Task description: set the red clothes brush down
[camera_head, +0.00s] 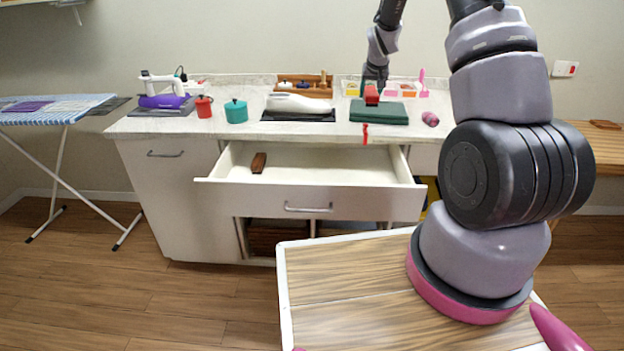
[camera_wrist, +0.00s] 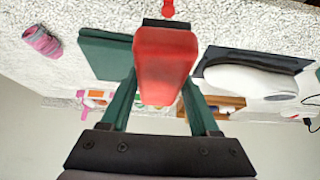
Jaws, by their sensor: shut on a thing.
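The red clothes brush (camera_wrist: 165,62) is between the two green fingers of my gripper (camera_wrist: 160,92) in the wrist view, its red back filling the space between them. In the head view the brush (camera_head: 371,95) shows small at the fingertips of my gripper (camera_head: 373,84), over or at the dark green folded cloth or box (camera_head: 378,113) on the counter. My gripper is shut on the brush. I cannot tell whether the brush touches the green thing below it.
A red strip (camera_head: 365,134) hangs at the front edge. The drawer (camera_head: 310,195) below is open, with a brown block (camera_head: 259,162) inside.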

